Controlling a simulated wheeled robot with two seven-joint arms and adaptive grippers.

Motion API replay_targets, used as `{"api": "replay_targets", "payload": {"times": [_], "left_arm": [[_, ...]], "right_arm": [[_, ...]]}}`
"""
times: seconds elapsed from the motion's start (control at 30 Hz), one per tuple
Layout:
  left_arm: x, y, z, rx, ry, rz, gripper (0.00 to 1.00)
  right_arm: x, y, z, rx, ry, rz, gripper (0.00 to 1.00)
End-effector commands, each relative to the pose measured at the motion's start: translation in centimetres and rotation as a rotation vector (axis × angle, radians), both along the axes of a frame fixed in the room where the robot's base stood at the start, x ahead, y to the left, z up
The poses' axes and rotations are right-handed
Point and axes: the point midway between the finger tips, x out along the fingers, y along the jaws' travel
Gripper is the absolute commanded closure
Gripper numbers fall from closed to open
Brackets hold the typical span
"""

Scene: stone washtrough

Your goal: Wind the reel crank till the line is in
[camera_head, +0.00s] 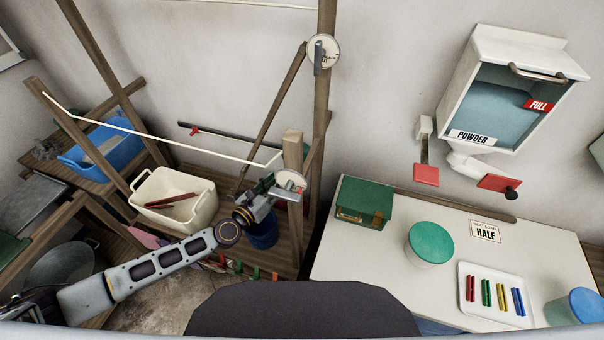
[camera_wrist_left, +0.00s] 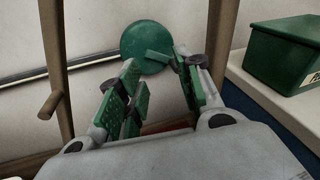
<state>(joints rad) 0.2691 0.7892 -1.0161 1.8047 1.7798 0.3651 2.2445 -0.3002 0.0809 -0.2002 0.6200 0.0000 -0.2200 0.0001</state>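A pale line (camera_head: 160,135) runs slanting from the left wooden post to the short post (camera_head: 293,150) at the right. A pale round reel (camera_head: 290,181) sits low on that post in the head view. My left gripper (camera_head: 272,187) is right beside it, at its left. In the left wrist view, the green-padded fingers of the gripper (camera_wrist_left: 158,85) are apart. A round green disc (camera_wrist_left: 142,44) lies beyond them, probably the reel's face. A small green piece shows before the disc near the right fingertip; whether it is the crank handle, I cannot tell. My right gripper is not in view.
A cream tub (camera_head: 172,200) and a blue bin (camera_head: 100,150) stand to the left, and a blue bucket (camera_head: 264,236) below the gripper. A white table (camera_head: 350,262) at the right bears a green box (camera_head: 364,202), a green-lidded pot (camera_head: 430,245) and a tray (camera_head: 490,318).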

Motion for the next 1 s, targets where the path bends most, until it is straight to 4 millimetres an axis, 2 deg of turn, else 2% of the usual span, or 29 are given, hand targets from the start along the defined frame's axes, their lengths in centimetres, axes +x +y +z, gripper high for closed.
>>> {"api": "replay_targets", "payload": {"times": [0.6,1.0], "left_arm": [[-1.6,-1.5,-2.1,-0.439,0.460,0.073,0.65],[-1.8,-1.7,-2.2,-0.503,0.510,0.079,0.65]], "right_arm": [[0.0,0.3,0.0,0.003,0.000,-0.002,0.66],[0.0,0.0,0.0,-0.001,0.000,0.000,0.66]]}}
